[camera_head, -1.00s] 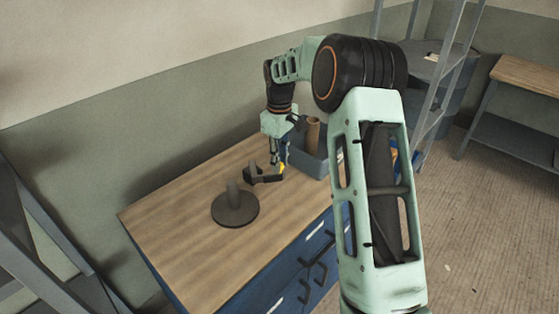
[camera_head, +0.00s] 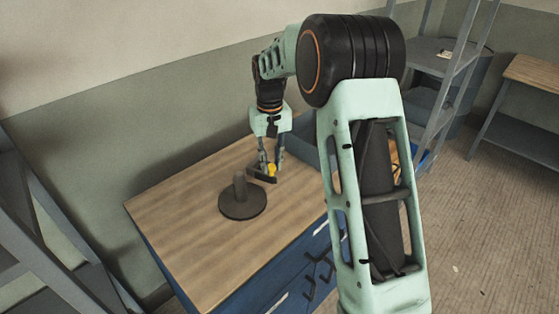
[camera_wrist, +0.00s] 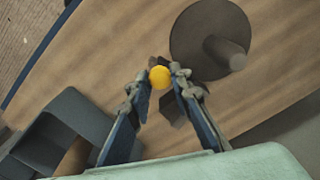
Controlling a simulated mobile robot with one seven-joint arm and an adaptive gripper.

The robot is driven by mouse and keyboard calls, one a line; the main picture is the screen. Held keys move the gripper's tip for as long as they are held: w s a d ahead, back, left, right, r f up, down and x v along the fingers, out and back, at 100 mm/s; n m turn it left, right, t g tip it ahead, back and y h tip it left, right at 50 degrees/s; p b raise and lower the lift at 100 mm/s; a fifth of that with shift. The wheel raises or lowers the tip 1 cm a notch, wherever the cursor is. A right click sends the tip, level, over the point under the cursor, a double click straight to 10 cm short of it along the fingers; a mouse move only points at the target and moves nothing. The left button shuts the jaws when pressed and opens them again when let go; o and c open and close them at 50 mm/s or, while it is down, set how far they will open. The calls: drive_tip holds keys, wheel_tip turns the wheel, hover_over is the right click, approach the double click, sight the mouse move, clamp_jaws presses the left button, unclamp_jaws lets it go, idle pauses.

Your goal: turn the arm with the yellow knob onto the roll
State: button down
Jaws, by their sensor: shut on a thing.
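The yellow knob (camera_head: 272,170) sits on a short dark arm (camera_head: 262,177) beside a dark round base (camera_head: 242,209) with an upright grey post (camera_head: 240,186). My gripper (camera_wrist: 160,78) is shut on the knob, which shows between its fingertips in the wrist view. The dark arm (camera_wrist: 172,107) is partly hidden by the right finger there. The post stands bare, and the arm is apart from it. A brown tube (camera_wrist: 74,158), perhaps the roll, is in a grey bin in the wrist view.
The grey bin (camera_wrist: 62,132) stands on the wooden tabletop (camera_head: 190,205), close to my gripper. The tabletop left of the base is clear. A wall is behind the table, and a grey ladder-like frame (camera_head: 455,85) stands at the right.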

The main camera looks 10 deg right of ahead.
drive_tip(key=shift+a+m, duration=1.85)
drive_tip(key=shift+m, duration=0.15)
drive_tip(key=shift+a, duration=0.1)
drive_tip(key=c, duration=1.7)
unclamp_jaws()
drive_tip(key=shift+c, duration=0.2)
wheel_tip(320, 180, up, 12)
drive_tip(key=shift+s, duration=0.1)
